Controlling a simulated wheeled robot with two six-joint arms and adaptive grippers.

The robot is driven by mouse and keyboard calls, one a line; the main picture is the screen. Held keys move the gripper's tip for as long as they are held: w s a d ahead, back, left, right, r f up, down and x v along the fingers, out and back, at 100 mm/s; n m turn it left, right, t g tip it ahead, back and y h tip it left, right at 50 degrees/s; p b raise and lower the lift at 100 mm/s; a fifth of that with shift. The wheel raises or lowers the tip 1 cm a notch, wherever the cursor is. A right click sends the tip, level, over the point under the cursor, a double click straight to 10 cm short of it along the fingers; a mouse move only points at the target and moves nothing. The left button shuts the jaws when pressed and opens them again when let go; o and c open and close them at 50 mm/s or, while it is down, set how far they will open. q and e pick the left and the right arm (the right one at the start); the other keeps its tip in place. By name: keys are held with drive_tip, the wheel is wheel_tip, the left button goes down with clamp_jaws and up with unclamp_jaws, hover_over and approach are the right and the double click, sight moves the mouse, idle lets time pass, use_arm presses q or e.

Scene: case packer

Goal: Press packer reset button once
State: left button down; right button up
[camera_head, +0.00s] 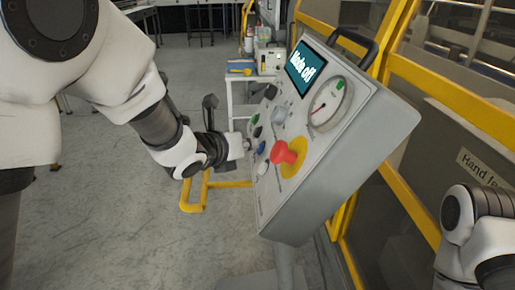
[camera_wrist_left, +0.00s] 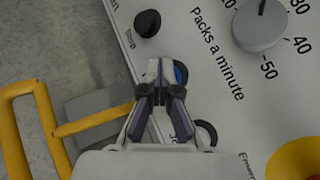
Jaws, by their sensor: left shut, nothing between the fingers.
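The grey control panel (camera_head: 330,150) faces left on a post, its screen reading "Mode off". A blue button (camera_head: 262,147) sits on its face; it also shows in the left wrist view (camera_wrist_left: 181,73), partly hidden by my fingertips. Its label is hidden, so I cannot read whether it says reset. My left gripper (camera_head: 246,144) is shut and empty, its tips (camera_wrist_left: 163,70) at the panel beside or over the blue button. I cannot tell whether they touch it. My right gripper is out of view.
A black button (camera_wrist_left: 147,23) labelled "Stop" and a grey "Packs a minute" knob (camera_wrist_left: 260,27) are close by. A red emergency knob (camera_head: 284,153) on yellow sits to the right, below a gauge (camera_head: 328,108). Yellow guard framing (camera_head: 440,95) stands behind the panel.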

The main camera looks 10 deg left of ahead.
use_arm(q)
drive_tip(key=shift+s+a+r, duration=0.2)
drive_tip(key=shift+a+r, duration=0.2)
drive_tip(key=shift+a, duration=0.3)
drive_tip(key=a, duration=0.1)
drive_tip(key=a+r, duration=0.1)
drive_tip(key=s+a+r, duration=0.1)
drive_tip(key=a, duration=0.1)
drive_tip(key=shift+s+r, duration=0.1)
drive_tip(key=shift+r, duration=0.15)
idle(0.7)
